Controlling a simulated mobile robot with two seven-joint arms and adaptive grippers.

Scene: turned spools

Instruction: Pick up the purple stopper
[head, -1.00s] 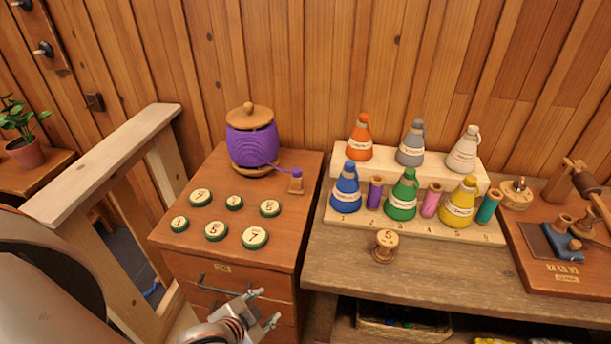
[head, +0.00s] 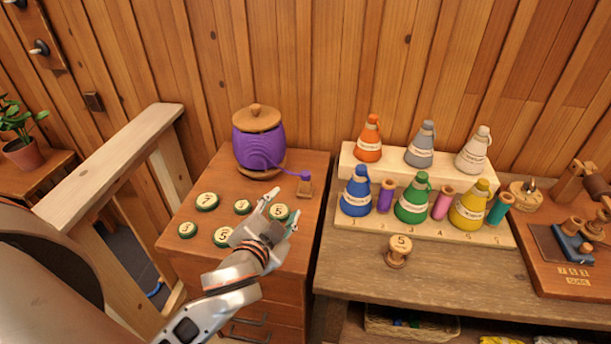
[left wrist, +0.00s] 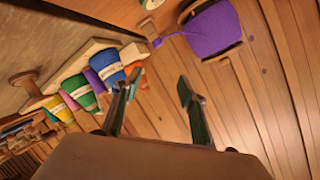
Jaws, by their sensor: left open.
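The purple stopper (head: 305,176) is a small purple-topped piece on a little wooden block at the right side of the brown cabinet top. A purple thread runs from it to a purple yarn ball (head: 259,150) in a wooden holder. My left gripper (head: 283,207) is open and empty above the cabinet's front right part, in front of the stopper and apart from it. In the left wrist view the stopper (left wrist: 157,43) shows beyond the open fingertips (left wrist: 158,80). My right gripper is not in view.
Several green-rimmed numbered discs (head: 207,201) lie on the cabinet top, some partly hidden by my left arm. To the right, a stepped rack (head: 350,224) holds yarn cones and coloured spools. A wooden spool (head: 398,252) stands before it. A wooden rail (head: 110,165) is at the left.

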